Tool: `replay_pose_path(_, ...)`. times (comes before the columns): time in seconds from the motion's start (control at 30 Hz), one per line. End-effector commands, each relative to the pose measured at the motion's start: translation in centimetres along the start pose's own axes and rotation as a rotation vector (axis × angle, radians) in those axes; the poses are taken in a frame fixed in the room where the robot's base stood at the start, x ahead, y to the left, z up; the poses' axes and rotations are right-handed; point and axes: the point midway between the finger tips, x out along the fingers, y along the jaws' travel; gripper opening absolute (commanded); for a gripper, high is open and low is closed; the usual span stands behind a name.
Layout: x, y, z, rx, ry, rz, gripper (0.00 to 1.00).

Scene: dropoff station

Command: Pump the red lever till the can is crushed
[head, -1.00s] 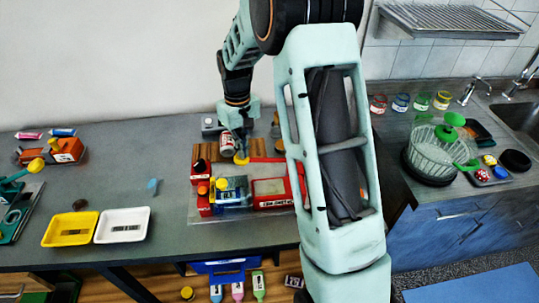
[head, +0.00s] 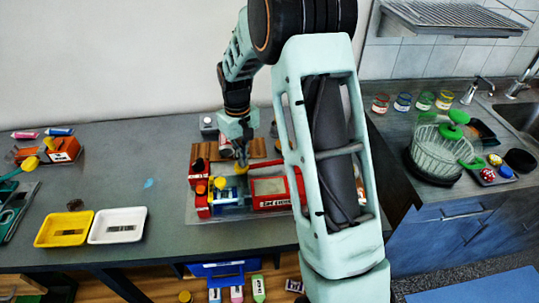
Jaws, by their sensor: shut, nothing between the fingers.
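The red lever (head: 265,163) with a yellow knob (head: 241,169) reaches left across the back of the red and blue press (head: 268,192). My gripper (head: 241,162) is shut and points down right at the knob; I cannot tell whether it touches it. My forearm hides the right end of the press and part of the lever.
A yellow tray (head: 66,243) and a white tray (head: 117,239) lie at the left front. An orange device (head: 62,149) stands farther back. A wooden rack (head: 255,147) lies behind the lever. Jars and a green-handled basket (head: 437,160) stand right. The left counter's middle is mostly clear.

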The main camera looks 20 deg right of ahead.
Motion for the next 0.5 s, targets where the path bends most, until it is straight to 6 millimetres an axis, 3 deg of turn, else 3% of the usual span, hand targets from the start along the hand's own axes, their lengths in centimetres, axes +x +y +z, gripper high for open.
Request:
replay_pose_path(0.17, -1.0, 0.3, 0.5, 0.003, -0.01, 0.0, 0.0)
replay_pose_path(0.5, -6.0, 0.9, 0.6, 0.003, -0.005, 0.001, 0.0)
